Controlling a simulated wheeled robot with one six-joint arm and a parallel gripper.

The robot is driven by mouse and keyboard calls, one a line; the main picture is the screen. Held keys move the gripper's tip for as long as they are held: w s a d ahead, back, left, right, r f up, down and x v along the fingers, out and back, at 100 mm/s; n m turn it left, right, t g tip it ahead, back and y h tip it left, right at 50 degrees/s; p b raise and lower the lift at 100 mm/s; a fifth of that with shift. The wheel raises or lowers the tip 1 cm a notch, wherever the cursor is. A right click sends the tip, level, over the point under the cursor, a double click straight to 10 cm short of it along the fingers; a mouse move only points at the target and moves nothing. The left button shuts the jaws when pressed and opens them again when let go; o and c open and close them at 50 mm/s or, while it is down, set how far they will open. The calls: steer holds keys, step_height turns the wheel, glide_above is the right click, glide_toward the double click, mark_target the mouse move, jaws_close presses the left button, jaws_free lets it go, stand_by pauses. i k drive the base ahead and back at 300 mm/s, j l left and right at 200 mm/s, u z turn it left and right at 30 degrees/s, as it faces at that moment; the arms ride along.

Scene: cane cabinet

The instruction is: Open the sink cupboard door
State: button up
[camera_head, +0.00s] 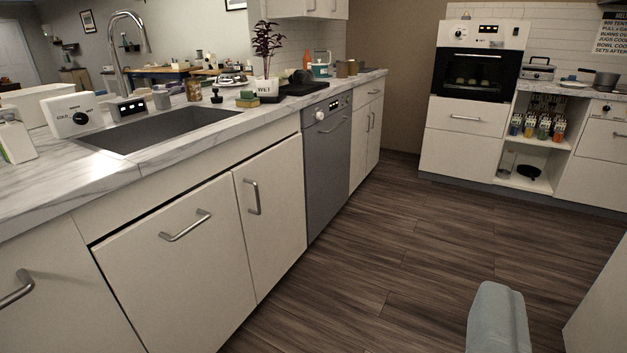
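The sink (170,131) is set in the marble-look counter at the left. Below it are two white cupboard fronts. The wider left front (165,275) has a horizontal metal bar handle (185,225). The narrower right door (280,215) has an upright metal handle (252,196). Both look shut; a thin dark gap runs along the top and left edge of the left front. A pale grey-blue rounded part, which seems to be of my gripper (498,318), shows at the bottom right, well right of the fronts and apart from them. Its fingertips cannot be made out.
A grey dishwasher (327,160) stands right of the sink doors. Another cabinet front with a handle (15,290) is at the lower left. The wooden floor (390,250) is clear. An oven (478,75) stands at the back; a pale panel (603,310) edges the lower right.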

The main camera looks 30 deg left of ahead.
mark_target(269, 186)
steer(key=i+z, duration=0.2)
steer(key=i, duration=0.5)
steer(key=i+j+z, duration=0.25)
steer(key=i, duration=0.45)
steer(key=i+l+z, duration=0.15)
steer(key=i+z, duration=0.45)
steer(key=z, duration=0.25)
steer(key=i+z, duration=0.4)
steer(key=u, duration=4.05)
steer(key=k+l, duration=0.05)
